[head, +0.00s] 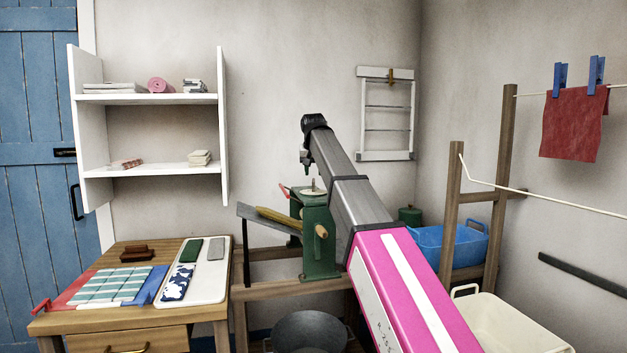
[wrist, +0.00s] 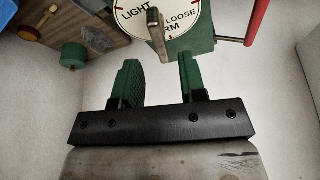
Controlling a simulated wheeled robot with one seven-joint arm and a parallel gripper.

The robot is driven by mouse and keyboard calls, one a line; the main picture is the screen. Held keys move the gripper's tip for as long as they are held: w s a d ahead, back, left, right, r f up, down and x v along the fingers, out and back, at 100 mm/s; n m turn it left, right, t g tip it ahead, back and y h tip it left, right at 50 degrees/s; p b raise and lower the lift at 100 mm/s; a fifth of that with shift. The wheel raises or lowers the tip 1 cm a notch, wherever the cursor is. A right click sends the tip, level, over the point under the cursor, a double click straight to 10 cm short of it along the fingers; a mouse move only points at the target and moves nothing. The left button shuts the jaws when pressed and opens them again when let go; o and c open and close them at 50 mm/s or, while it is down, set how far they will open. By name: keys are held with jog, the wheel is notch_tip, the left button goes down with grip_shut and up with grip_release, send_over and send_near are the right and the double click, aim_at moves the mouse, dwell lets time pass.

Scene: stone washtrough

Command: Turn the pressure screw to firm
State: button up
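The pressure screw is a metal bar (wrist: 157,30) standing on a round white dial (wrist: 185,22) with the words LIGHT, LOOSE and a partly covered one ending in RM. The bar hides part of the lettering, and I cannot tell which mark it points to. The dial tops the green mangle (head: 320,240), where it shows small and pale (head: 313,191) in the head view. My gripper (head: 306,168) hangs just above the mangle. In the wrist view its green fingers (wrist: 160,65) are apart, with nothing between them, and the bar lies just beyond the gap.
A red rod (wrist: 257,20) sticks out beside the dial. The mangle has a sloping board (head: 262,218) and wooden rollers (head: 280,217). A table (head: 215,320) with cloths stands left, a dark basin (head: 309,332) below, and a blue tub (head: 455,245) right.

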aim_at(314, 179)
jog(key=shift+x, duration=1.9)
jog(key=shift+c, duration=0.3)
grip_shut()
jog(key=shift+n+y, duration=0.6)
jog(key=shift+n, duration=1)
jog(key=shift+o, duration=0.3)
grip_release()
jog(key=v, duration=1.1)
